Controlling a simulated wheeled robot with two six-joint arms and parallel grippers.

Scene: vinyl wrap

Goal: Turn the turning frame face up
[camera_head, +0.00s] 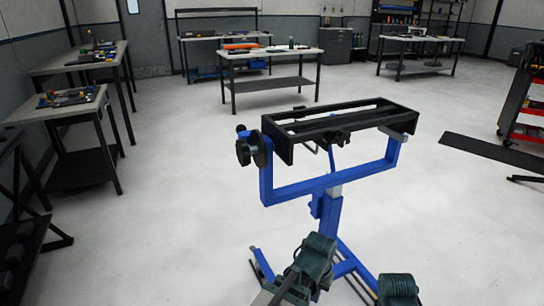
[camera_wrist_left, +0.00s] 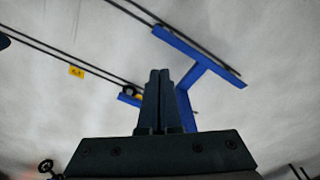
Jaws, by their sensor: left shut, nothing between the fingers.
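The turning frame (camera_head: 335,123) is a long black frame with slots along it and a dark block at its near edge. It sits across a blue U-shaped stand (camera_head: 330,188) in the middle of the head view. A black knob (camera_head: 244,152) is at its left end. I cannot tell which face of the frame is up. My left gripper (camera_wrist_left: 158,76) shows in the wrist view with its fingers together and nothing between them. Blue bars (camera_wrist_left: 198,55) show beyond its fingertips. In the head view my arm links are at the bottom, in front of the stand; no fingertips show clearly there.
A work table (camera_head: 272,55) with tools stands behind the frame. More tables line the left wall (camera_head: 68,108) and the back. A dark flat board (camera_head: 492,152) and a red cart (camera_head: 525,100) are on the right. The floor around the stand is mostly clear.

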